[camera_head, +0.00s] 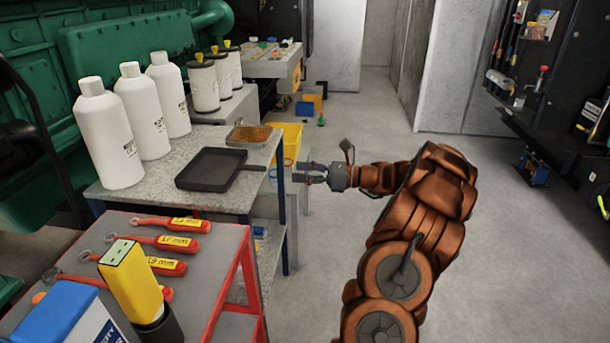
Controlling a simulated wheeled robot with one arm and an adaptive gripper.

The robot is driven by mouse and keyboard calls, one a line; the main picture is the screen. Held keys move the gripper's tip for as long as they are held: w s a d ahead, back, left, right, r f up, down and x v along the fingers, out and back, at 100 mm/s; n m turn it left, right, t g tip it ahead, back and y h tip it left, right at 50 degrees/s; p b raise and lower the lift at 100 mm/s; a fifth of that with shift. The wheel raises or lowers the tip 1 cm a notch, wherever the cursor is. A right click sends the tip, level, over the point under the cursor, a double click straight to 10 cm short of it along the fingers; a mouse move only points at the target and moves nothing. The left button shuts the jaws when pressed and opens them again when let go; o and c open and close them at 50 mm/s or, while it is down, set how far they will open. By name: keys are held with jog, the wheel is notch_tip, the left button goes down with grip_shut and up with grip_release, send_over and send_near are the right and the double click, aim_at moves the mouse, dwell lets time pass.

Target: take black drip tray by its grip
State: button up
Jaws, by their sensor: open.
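The black drip tray (210,170) is a shallow square pan lying flat on the grey bench (160,196). Its short grip (251,167) sticks out from the tray's right side toward the bench's right edge. My gripper (298,172) is just right of the grip, beyond the bench edge, with its fingers pointing left toward it. The fingers are open with nothing between them. A small gap seems to show between the fingertips and the grip's end.
Several white bottles (118,130) stand behind and left of the tray. A shallow brown tray (249,135) lies behind it. A yellow bin (291,138) is beyond the bench edge. A red-framed cart (240,275) with orange-handled tools is in front.

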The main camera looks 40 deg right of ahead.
jog(key=b, duration=0.3)
send_near(249, 167)
jog(key=w, duration=0.2)
jog(key=shift+s+a+f+p+x, duration=0.1)
jog(key=shift+p+x, duration=0.35)
jog(key=shift+x, duration=0.65)
jog(key=shift+s+a+f+p+x, duration=0.1)
jog(key=shift+p+x, duration=0.4)
jog(key=shift+x, duration=0.6)
jog(key=shift+s+a+f+p+x, duration=0.1)
jog(key=shift+p+x, duration=0.35)
jog(key=shift+x, duration=0.7)
jog(key=shift+w, duration=0.1)
grip_shut()
jog(key=shift+r, duration=0.15)
